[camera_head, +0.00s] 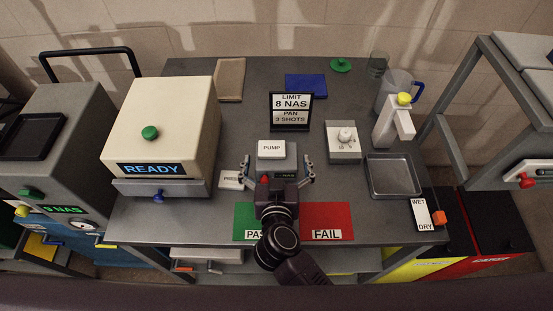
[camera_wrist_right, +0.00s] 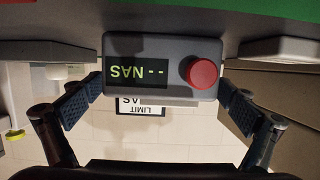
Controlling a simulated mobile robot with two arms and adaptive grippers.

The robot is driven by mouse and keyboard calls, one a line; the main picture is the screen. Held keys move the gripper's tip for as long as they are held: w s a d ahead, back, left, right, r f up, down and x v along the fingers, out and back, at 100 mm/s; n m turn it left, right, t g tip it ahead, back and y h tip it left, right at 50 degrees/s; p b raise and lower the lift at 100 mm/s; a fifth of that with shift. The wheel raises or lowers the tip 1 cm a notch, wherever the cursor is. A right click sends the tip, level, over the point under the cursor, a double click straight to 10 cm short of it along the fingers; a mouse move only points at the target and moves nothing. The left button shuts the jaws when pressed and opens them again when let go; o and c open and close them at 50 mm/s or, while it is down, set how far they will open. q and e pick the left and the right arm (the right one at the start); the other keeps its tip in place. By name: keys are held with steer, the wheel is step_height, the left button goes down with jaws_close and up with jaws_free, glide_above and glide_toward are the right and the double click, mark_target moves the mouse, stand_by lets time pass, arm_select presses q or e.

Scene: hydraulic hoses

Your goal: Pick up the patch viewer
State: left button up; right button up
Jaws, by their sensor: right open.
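The small grey device with a "-- NAS" display and a red button, which I take to be the patch viewer (camera_wrist_right: 160,70), fills the upper middle of the right wrist view, upside down. In the head view the viewer (camera_head: 287,175) is partly hidden by my right gripper (camera_head: 278,167). My right gripper is open, and its fingers also show in the wrist view (camera_wrist_right: 160,102), one on each side of the viewer with gaps between. Nothing is held. My left gripper is not in view.
A white PUMP block (camera_head: 271,148) and LIMIT sign (camera_head: 290,112) stand behind. The cream READY machine (camera_head: 165,115) is left. A white dial box (camera_head: 343,142) and metal tray (camera_head: 394,175) are right. Green PASS (camera_head: 243,215) and red FAIL (camera_head: 328,215) mats lie in front.

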steer(key=c, duration=1.1)
steer(key=shift+r, duration=0.15)
steer(key=c, duration=0.4)
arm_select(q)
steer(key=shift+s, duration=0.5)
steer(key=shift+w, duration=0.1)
arm_select(e)
steer(key=shift+r, duration=0.65)
arm_select(q)
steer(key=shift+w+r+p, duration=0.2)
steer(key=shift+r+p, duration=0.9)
steer(key=shift+p, duration=0.05)
arm_select(e)
step_height(320, 180, up, 19)
steer(key=shift+f, duration=0.15)
step_height(320, 180, down, 20)
steer(key=shift+r, duration=0.15)
